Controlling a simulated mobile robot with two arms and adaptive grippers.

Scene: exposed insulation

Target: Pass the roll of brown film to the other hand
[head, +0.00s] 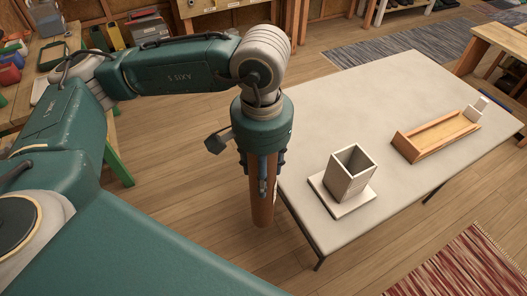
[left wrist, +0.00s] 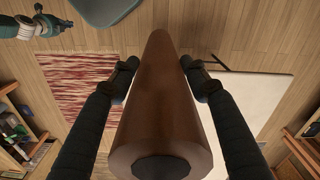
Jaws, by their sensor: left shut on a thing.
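The roll of brown film (head: 262,208) is a long brown cylinder hanging upright below my left gripper (head: 262,165), off the left edge of the table. In the left wrist view the roll (left wrist: 160,115) runs between the two dark fingers of my left gripper (left wrist: 159,66), which are shut on it from both sides. One round end of the roll faces that camera. Part of an arm that looks like my right one, with its gripper (left wrist: 52,20), shows small at the top left of the left wrist view. Its fingers are too small to judge. It is absent from the head view.
A pale table (head: 330,105) stands to the right of the roll. It bears a square holder on a base (head: 346,178), a wooden tray (head: 405,146) and a small white block (head: 477,107). A red woven rug (head: 470,262) lies at the lower right. Wooden floor surrounds the roll.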

